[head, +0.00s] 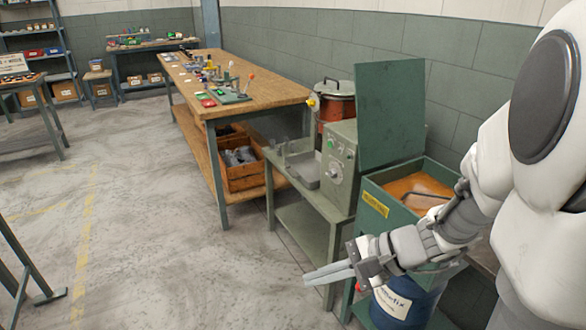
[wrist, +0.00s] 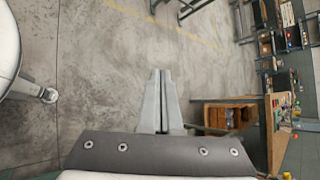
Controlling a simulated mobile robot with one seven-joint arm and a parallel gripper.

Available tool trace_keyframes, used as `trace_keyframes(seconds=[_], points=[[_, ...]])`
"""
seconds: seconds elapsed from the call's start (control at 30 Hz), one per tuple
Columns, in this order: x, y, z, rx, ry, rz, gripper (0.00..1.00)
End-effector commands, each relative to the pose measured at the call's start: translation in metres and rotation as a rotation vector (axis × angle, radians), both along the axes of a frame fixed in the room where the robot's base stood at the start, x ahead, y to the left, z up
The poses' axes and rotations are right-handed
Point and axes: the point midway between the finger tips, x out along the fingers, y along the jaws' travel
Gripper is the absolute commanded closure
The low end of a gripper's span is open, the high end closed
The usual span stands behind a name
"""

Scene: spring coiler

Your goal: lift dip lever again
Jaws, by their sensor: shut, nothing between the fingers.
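A green dip tank (head: 376,212) with a yellow label stands at the right in the head view, its lid (head: 390,112) raised upright. Orange-brown contents (head: 405,190) show inside. A dark bent rod (head: 428,194) lies across them; I cannot tell whether this is the dip lever. A small red part (head: 358,287) shows just below my gripper, mostly hidden. My gripper (head: 330,274) is shut and empty, in front of the tank and pointing left. My forearm hides part of the tank. In the wrist view, the closed fingers (wrist: 160,75) point over bare floor.
A grey-green machine (head: 345,165) with a dial stands left of the tank. A blue drum (head: 408,300) is below my forearm. A long wooden workbench (head: 225,85) with small items and a wooden crate (head: 243,178) beneath stands farther back.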

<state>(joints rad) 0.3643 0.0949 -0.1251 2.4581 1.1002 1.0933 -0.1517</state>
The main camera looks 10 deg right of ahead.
Motion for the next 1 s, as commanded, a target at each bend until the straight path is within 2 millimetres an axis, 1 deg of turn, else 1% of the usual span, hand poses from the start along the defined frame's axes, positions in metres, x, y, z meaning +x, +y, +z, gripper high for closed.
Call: trace_keyframes(seconds=[0.03,0.17,0.27,0.4,0.47,0.5,0.57,0.63,0.7,0.8,0.9,1.0], points=[[0.007,-0.007,-0.019,0.044,0.024,-0.059,1.00],[0.027,-0.026,-0.049,0.151,0.064,-0.222,1.00],[0.041,-0.044,-0.074,0.225,0.090,-0.350,1.00],[0.057,-0.076,-0.114,0.313,0.122,-0.541,1.00],[0.061,-0.092,-0.133,0.345,0.134,-0.623,1.00],[0.063,-0.102,-0.146,0.365,0.142,-0.678,1.00],[0.066,-0.119,-0.165,0.392,0.152,-0.762,1.00],[0.066,-0.139,-0.189,0.419,0.163,-0.862,1.00],[0.064,-0.158,-0.213,0.439,0.172,-0.957,1.00],[0.060,-0.182,-0.242,0.458,0.182,-1.073,1.00],[0.053,-0.200,-0.264,0.468,0.188,-1.163,1.00],[0.048,-0.211,-0.278,0.471,0.192,-1.220,1.00]])
